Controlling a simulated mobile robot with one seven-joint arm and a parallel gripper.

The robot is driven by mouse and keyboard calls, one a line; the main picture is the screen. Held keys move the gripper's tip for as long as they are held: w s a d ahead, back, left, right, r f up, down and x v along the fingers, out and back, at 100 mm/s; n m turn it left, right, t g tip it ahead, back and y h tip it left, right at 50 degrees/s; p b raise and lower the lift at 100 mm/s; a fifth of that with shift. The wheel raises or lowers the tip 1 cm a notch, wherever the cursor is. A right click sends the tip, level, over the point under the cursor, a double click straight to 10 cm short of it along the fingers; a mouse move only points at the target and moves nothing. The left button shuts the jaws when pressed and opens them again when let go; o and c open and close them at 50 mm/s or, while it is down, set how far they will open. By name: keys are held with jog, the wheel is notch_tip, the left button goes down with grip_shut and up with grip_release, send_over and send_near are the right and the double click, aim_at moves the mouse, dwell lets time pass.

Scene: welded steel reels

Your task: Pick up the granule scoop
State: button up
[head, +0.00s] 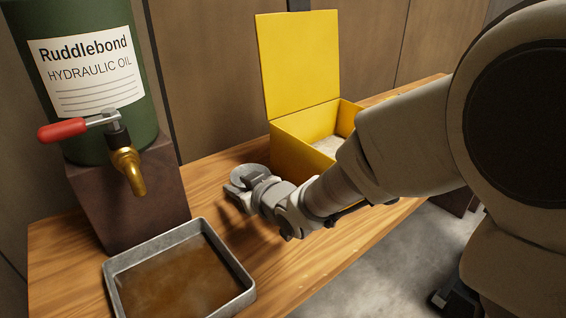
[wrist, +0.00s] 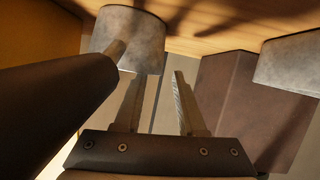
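The granule scoop has a grey metal bowl (wrist: 128,38) and a thick dark handle (wrist: 55,105). In the wrist view its bowl is at the upper left and its handle runs down to the left edge. In the head view part of the grey bowl (head: 250,170) shows just behind my gripper (head: 236,192), and the handle is hidden by my arm. My gripper also shows in the wrist view (wrist: 154,90), with its two fingers apart and nothing between them. The handle lies to the left of both fingers there. The left fingertip overlaps the bowl's lower edge; I cannot tell if they touch.
A yellow bin (head: 300,135) with its lid raised stands behind my arm on the wooden bench (head: 215,160). A metal drip tray (head: 240,290) of brown liquid is at front left. A green oil drum (head: 140,90) with a red-handled tap sits on a brown block (head: 155,200).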

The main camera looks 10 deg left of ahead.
jog(key=shift+w+a+f, duration=0.2)
jog(key=shift+w+a, duration=0.15)
grip_shut()
jog(key=shift+d+f, duration=0.15)
jog(key=shift+f, duration=0.05)
dwell(1.0)
